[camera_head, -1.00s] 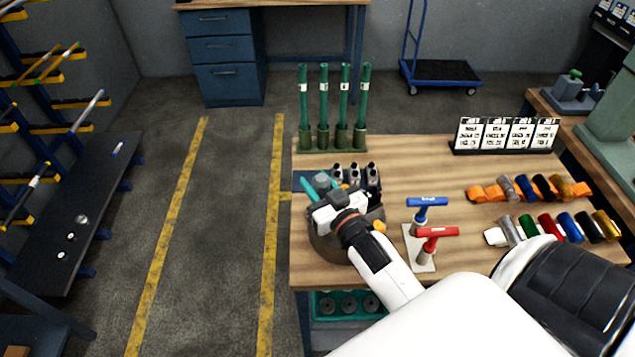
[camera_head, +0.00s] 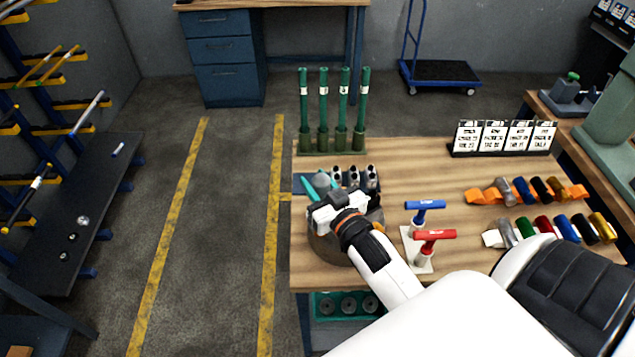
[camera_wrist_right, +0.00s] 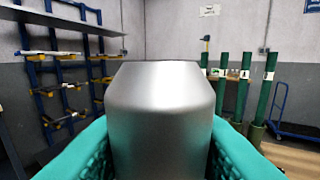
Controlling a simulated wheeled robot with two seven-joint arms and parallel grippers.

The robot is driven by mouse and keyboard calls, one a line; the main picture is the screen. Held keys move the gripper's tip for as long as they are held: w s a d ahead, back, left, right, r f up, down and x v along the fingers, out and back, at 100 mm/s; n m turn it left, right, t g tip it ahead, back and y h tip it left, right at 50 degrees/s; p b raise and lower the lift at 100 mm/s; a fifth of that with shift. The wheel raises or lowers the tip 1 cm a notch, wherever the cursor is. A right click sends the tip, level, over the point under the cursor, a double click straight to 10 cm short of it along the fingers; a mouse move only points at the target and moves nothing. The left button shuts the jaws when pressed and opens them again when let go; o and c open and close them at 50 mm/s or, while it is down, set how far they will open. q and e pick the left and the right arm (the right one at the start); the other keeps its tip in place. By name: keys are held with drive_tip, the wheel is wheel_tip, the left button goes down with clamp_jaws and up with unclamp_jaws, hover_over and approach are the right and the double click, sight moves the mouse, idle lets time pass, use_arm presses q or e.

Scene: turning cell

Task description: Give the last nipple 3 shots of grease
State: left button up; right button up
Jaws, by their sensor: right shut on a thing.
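My right gripper (camera_head: 320,186) is at the left part of the wooden bench, above a round dark brownish part (camera_head: 325,246) that my wrist largely covers. Its teal fingers are shut on a smooth grey metal cylinder with a bevelled end. I cannot make out a grease nipple or tell whether the cylinder touches anything. My left gripper is not in view.
Several green tubes (camera_head: 343,105) stand behind my gripper, and small dark-and-silver fittings (camera_head: 354,178) stand close to it. A blue T-handle (camera_head: 426,205) and a red T-handle (camera_head: 435,235) stand to the right.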

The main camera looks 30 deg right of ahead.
drive_tip(key=shift+f+b, duration=0.5)
drive_tip(key=shift+f, duration=0.4)
idle(0.6)
drive_tip(key=shift+r+p, duration=0.8)
drive_tip(key=shift+p, duration=0.05)
drive_tip(key=shift+r, duration=0.25)
wheel_tip(320, 180, up, 4)
drive_tip(key=p, duration=0.4)
drive_tip(key=shift+r+p, duration=0.1)
drive_tip(key=shift+p, duration=0.3)
drive_tip(key=shift+r, duration=0.85)
drive_tip(key=shift+f, duration=0.1)
